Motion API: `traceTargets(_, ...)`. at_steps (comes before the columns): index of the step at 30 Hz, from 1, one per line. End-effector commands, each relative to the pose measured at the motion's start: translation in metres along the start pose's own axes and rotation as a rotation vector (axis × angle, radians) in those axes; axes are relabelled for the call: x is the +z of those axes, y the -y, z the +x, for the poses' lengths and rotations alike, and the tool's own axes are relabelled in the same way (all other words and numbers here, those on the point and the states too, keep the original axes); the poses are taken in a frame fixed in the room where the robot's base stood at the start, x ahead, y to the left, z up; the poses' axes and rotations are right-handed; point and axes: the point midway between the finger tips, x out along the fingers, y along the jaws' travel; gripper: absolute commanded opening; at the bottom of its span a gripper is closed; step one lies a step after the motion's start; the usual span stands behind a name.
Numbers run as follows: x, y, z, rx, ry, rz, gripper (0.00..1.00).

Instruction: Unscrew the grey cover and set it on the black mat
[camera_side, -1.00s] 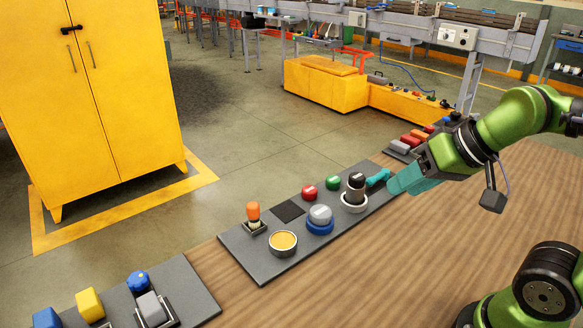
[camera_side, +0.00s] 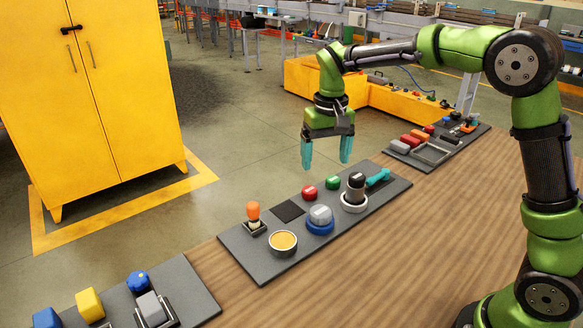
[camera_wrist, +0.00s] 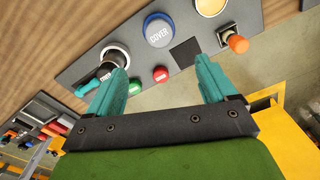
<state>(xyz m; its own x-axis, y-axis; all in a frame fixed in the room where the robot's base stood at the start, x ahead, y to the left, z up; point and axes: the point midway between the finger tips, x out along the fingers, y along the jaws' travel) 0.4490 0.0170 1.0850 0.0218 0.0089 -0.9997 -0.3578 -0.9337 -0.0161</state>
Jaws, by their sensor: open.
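The grey cover (camera_side: 320,213) sits on a blue round base (camera_side: 319,228) on the dark panel. In the wrist view the cover (camera_wrist: 159,31) reads "COVER". The black mat (camera_side: 289,211) is a small bare square on the panel, left of and behind the cover; it also shows in the wrist view (camera_wrist: 186,53). My gripper (camera_side: 326,163) is open and empty, teal fingers pointing down, raised above the panel's rear side. In the wrist view the fingers (camera_wrist: 161,74) are spread apart, with the cover beyond them and nothing between them held.
The panel (camera_side: 262,262) also carries a red button (camera_side: 309,193), a green button (camera_side: 333,182), a black knob (camera_side: 356,187) in a white ring, an orange knob (camera_side: 253,211) and a yellow disc (camera_side: 283,241). More panels lie left and right. Bare wood is in front.

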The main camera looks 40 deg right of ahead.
Motion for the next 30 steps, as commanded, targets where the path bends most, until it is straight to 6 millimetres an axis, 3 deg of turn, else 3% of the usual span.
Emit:
traceTargets(4, -0.010, 0.001, -0.016, 0.015, 0.001, 0.022, 0.85)
traceTargets(10, -0.005, 0.000, 0.000, 0.020, 0.021, 0.026, 0.85)
traceTargets(30, -0.002, -0.002, 0.127, 0.018, 0.021, 0.027, 0.85)
